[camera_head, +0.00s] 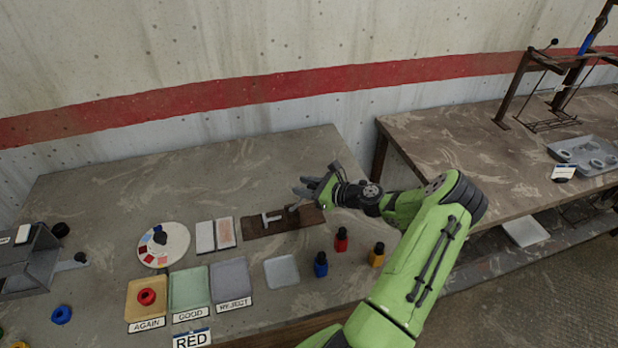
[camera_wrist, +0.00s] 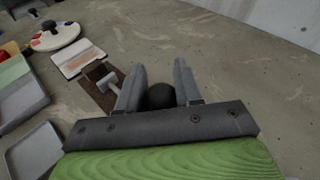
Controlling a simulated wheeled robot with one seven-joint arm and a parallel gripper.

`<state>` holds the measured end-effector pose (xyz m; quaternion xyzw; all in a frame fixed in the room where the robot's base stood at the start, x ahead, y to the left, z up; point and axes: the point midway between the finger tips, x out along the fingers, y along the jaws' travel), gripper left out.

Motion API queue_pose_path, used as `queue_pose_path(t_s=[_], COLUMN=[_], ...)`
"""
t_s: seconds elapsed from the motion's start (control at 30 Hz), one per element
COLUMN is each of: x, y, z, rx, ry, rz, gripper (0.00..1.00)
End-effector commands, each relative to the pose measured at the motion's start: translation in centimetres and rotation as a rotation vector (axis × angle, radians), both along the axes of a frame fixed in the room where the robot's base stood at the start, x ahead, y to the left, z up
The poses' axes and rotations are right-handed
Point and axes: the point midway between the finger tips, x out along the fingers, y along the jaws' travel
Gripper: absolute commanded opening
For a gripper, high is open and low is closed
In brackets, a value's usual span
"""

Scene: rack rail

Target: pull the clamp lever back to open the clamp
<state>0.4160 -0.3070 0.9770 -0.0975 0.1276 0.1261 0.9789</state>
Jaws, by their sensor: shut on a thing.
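The clamp sits on a dark brown board (camera_head: 255,226) near the middle of the left table. Its light grey T-shaped part (camera_head: 271,217) stands at the left of the gripper; it also shows in the wrist view (camera_wrist: 109,82). My gripper (camera_head: 304,188) is above the board's right part. In the wrist view its two fingers (camera_wrist: 158,88) stand on either side of a dark round knob (camera_wrist: 160,97), which looks like the end of the clamp lever, and are shut on it. The lever's shaft is mostly hidden by my gripper, so I cannot tell its angle.
Red (camera_head: 341,240), blue (camera_head: 321,265) and yellow (camera_head: 377,255) bottle-like pieces stand in front of the board. A pale empty tray (camera_head: 282,271) and labelled trays, including REJECT (camera_head: 231,279), lie front left. The table behind the board is clear.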

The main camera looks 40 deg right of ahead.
Motion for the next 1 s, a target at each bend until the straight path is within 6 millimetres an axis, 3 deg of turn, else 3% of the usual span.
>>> queue_pose_path(t_s=[0.1,0.5,1.0], x=[0.3,1.7,2.6], y=[0.5,3.0,4.3], z=[1.2,1.7,1.4], rx=[-0.103,-0.407,-0.582], ry=[0.058,0.22,0.313], rz=[-0.003,0.0,-0.007], gripper=[0.0,0.0,0.0])
